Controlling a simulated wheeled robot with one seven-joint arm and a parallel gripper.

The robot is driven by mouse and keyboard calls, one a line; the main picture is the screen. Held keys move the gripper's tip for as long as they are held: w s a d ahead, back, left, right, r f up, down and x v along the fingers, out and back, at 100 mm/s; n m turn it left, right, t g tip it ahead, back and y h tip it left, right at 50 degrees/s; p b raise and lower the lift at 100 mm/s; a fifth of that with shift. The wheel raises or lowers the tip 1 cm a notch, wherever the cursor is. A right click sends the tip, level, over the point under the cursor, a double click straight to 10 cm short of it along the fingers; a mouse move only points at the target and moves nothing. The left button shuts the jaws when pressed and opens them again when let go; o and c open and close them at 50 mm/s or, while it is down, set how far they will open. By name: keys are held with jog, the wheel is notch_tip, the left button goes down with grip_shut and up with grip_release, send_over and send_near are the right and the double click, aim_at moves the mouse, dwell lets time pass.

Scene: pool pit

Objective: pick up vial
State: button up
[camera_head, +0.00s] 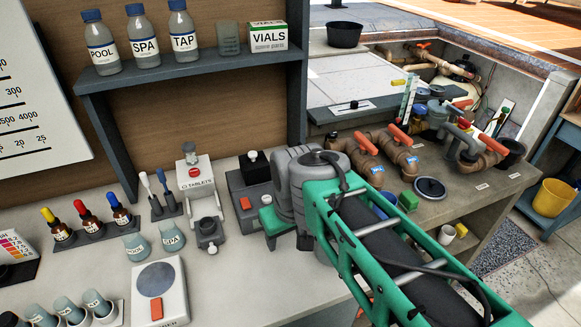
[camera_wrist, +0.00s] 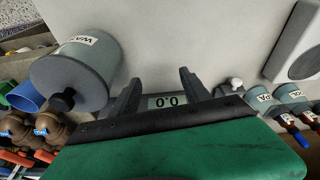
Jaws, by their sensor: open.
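I cannot tell which item is the vial. A small clear jar with a grey top (camera_head: 190,152) stands at the white tablets unit, and a box marked VIALS (camera_head: 267,37) sits on the shelf. My gripper (camera_wrist: 158,86) is open, with two dark fingers apart and nothing seen between them but the meter. That meter, with a 0.0 display (camera_wrist: 178,101), lies beyond the fingers. In the head view, a dark box with a red button (camera_head: 246,203) is beside my green gripper body; my fingertips are hidden there.
A large grey container marked WASTE (camera_wrist: 78,72) is close to the left finger in the wrist view. Grey-blue cups marked SPA (camera_head: 171,238) and POOL (camera_head: 136,247) stand near the scale (camera_head: 160,290). Dropper bottles (camera_head: 88,218) stand at left. Brown pipes (camera_head: 365,160) are at right.

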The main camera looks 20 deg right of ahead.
jog(key=w+d+r+n+g+p, duration=0.1)
jog(key=w+d+r+n, duration=0.1)
jog(key=w, duration=0.6)
jog(key=w+d+r+n+g+p, duration=0.1)
jog(key=w+d+r+n+p, duration=0.1)
jog(key=w, duration=0.6)
jog(key=w+d+r+n+g+p, duration=0.1)
jog(key=w+d+r+n, duration=0.3)
jog(key=w, duration=0.4)
jog(key=shift+w+d+n, duration=0.25)
jog(key=shift+d+n, duration=0.5)
jog(key=shift+n, duration=0.05)
jog(key=shift+w+d+f, duration=0.1)
jog(key=shift+w+d, duration=0.1)
jog(key=shift+w, duration=0.05)
jog(key=shift+n, duration=0.3)
jog(key=f+p, duration=0.1)
jog(key=f, duration=0.6)
jog(key=shift+s+d+f+p, duration=0.1)
jog(key=shift+d+f+p, duration=0.1)
jog(key=shift+f+p, duration=0.2)
grip_shut()
